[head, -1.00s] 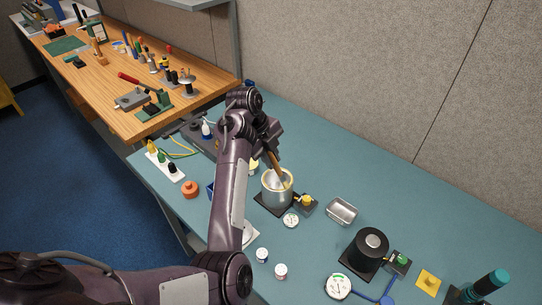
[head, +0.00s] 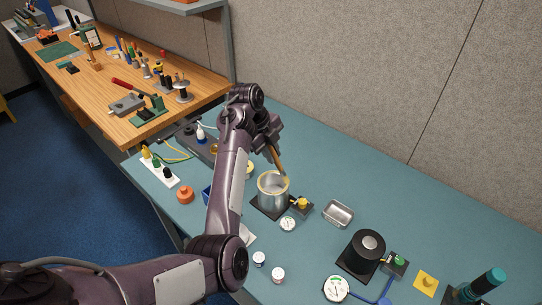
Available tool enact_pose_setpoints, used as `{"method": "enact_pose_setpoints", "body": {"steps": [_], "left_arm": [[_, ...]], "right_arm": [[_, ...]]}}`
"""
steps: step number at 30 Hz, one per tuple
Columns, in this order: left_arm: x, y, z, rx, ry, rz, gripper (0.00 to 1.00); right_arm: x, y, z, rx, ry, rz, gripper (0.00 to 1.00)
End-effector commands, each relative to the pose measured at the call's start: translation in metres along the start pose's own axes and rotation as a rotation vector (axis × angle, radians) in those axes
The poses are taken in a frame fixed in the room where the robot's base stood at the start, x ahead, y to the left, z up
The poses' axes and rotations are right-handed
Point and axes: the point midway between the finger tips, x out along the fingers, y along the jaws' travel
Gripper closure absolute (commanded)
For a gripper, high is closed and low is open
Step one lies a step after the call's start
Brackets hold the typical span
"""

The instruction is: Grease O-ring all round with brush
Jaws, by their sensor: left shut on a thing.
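My left gripper (head: 268,140) is shut on a brush (head: 277,160) with a wooden handle. The brush points down and tilts, its lower end at the far rim of an open metal pot (head: 272,194). A yellowish ring, which looks like the O-ring (head: 261,181), runs round the top of the pot. The bristles are too small to make out, and I cannot tell whether they touch the ring. The pot stands on a dark square base. My right gripper is not in view.
A small yellow valve (head: 302,203) sits right beside the pot. A metal tray (head: 338,213), a black cylinder (head: 367,248) and a round gauge (head: 336,289) stand to the right. Small white jars (head: 278,275) lie in front. The teal table (head: 420,215) is clear at the back right.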

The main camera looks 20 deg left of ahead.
Motion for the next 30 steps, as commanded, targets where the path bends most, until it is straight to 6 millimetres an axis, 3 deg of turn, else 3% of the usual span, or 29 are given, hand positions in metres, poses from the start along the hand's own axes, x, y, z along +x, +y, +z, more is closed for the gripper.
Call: {"method": "enact_pose_setpoints", "body": {"steps": [30], "left_arm": [[-0.005,-0.014,0.039,-0.002,-0.002,-0.002,1.0]], "right_arm": [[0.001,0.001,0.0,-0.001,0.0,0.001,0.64]]}}
